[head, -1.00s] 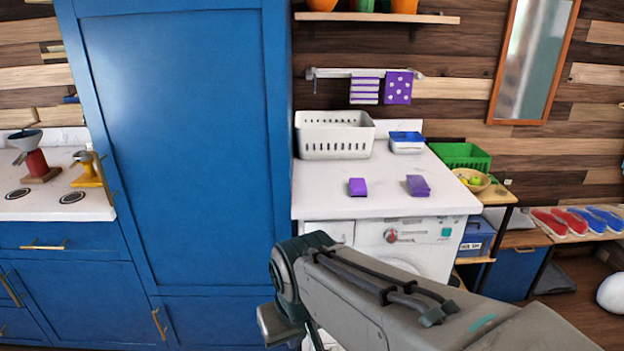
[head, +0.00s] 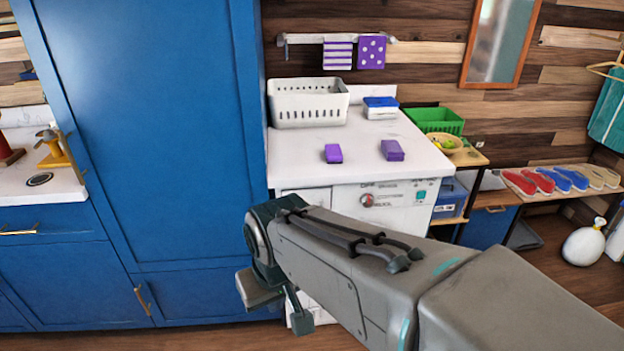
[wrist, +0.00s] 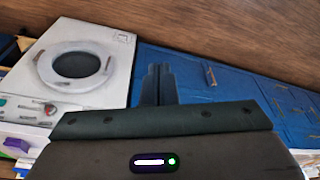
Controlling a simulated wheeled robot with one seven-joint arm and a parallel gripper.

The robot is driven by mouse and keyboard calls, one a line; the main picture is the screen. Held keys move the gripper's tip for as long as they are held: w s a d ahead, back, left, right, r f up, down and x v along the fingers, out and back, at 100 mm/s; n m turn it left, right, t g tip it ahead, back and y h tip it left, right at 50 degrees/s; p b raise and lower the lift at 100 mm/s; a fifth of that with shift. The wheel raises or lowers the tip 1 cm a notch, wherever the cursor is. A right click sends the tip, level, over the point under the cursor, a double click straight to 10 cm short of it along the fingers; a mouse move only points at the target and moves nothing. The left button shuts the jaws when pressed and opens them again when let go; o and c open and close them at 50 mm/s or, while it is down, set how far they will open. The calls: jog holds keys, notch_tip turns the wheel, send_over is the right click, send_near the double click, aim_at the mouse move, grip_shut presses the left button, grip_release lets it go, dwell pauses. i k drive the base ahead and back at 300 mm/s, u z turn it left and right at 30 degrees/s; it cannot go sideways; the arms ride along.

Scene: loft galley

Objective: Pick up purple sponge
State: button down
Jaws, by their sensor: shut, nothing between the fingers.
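Two small purple blocks lie apart on the white top above the washing machine in the head view. The left block (head: 333,153) is brighter and smaller; the right block (head: 392,150) is duller and a little wider. I cannot tell for certain which one is the sponge. My gripper (wrist: 159,68) shows in the wrist view with its two dark fingers together and nothing between them. It is low, in front of the blue cabinet and washing machine, below the counter top and apart from both blocks. In the head view my arm mostly hides the fingers.
A white basket (head: 308,103), a blue-and-white box (head: 380,108) and a green crate (head: 434,121) stand behind the blocks. A tall blue cabinet (head: 140,130) borders the counter at left. The washing machine (wrist: 82,65) is below. Purple cloths (head: 371,52) hang above. The counter's front is clear.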

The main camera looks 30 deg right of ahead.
aim_at(333, 155)
jog(key=z, duration=0.15)
jog(key=i, duration=1.05)
jog(key=z, duration=0.8)
jog(key=i, duration=0.55)
jog(key=z, duration=0.2)
